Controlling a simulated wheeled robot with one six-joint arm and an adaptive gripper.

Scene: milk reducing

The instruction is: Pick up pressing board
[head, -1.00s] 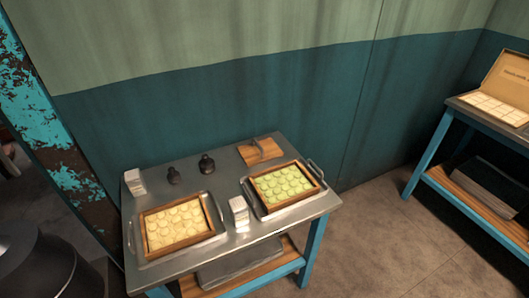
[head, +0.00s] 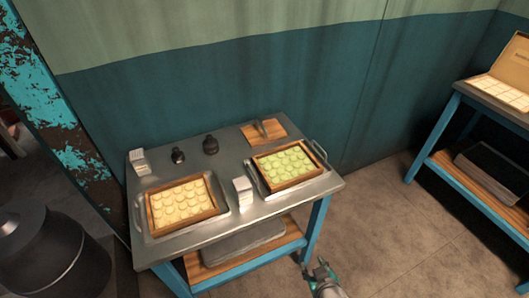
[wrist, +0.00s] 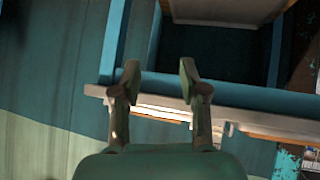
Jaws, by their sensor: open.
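The pressing board (head: 279,128) is a flat wooden board with a dark upright handle on top. It lies at the back right of the metal table (head: 215,163) in the head view, behind the tray of green rounds. My gripper (head: 318,264) is low at the bottom of the head view, in front of and below the table's right front edge, well apart from the board. In the wrist view my gripper (wrist: 160,68) has its two fingers spread with nothing between them. The board cannot be made out in the wrist view.
A wooden-framed tray of green rounds (head: 287,182) and one of yellow rounds (head: 154,217) stand on the table. White stacks (head: 243,193) and dark bottles (head: 211,145) stand among them. Another table (head: 425,140) is at right. Bare floor (head: 380,220) lies between.

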